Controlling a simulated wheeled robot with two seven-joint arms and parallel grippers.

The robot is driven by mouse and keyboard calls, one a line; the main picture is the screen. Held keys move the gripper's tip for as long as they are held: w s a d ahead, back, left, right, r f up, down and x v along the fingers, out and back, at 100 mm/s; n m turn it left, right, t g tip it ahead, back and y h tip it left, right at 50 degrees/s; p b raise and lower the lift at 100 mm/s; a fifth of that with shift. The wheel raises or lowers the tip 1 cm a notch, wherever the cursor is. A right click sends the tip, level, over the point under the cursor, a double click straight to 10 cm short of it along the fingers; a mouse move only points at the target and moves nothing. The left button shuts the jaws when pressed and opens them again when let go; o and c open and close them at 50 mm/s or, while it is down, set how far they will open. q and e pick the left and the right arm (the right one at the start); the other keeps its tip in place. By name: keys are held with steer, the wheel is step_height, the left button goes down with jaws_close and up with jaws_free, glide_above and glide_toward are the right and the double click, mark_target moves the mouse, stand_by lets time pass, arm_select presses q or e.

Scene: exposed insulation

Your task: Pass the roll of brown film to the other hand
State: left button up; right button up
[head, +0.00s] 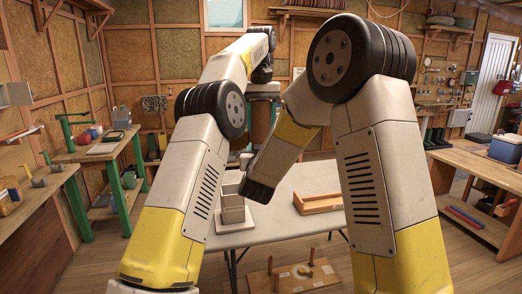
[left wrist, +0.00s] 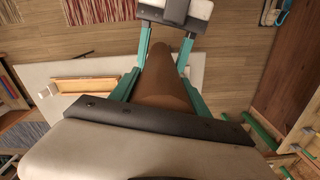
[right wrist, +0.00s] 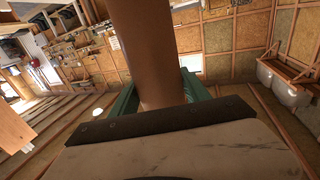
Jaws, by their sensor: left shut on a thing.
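The roll of brown film (head: 260,121) stands roughly upright in the air above the table, partly hidden by my right arm in the head view. My left gripper (head: 263,96) is above it, shut on its upper part. In the left wrist view the brown roll (left wrist: 165,88) runs down between the teal fingers. My right gripper is below, mostly hidden in the head view. In the right wrist view the roll (right wrist: 146,50) rises between the right gripper's teal fingers (right wrist: 160,96), one on each side. Whether these press on it I cannot tell.
A pale table (head: 285,228) stands below, with a grey box (head: 232,212) and an orange-brown wooden tray (head: 318,203). A board with small parts (head: 295,277) lies on the floor in front. Workbenches stand left (head: 100,152) and right (head: 470,165).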

steer(key=c, duration=0.3)
arm_select(q)
steer(key=o, duration=1.5)
steer(key=shift+c, duration=0.2)
arm_select(e)
steer(key=shift+r, duration=0.1)
jaws_close()
arm_select(q)
steer(key=shift+r, duration=0.15)
step_height(320, 180, up, 10)
steer(key=w+a+t+h, duration=0.2)
steer(key=w+t, duration=0.1)
steer(key=t, duration=0.2)
steer(key=s+a+r+t, duration=0.1)
steer(key=s+a+r, duration=0.25)
steer(key=s, duration=0.45)
steer(key=s+a+f, duration=0.3)
steer(key=s+f, duration=0.8)
steer(key=s, duration=0.4)
steer(key=s+a+f, duration=0.3)
steer(key=s+f, duration=0.8)
steer(key=s, duration=0.4)
steer(key=shift+s+m, duration=0.2)
steer(key=shift+m, duration=0.1)
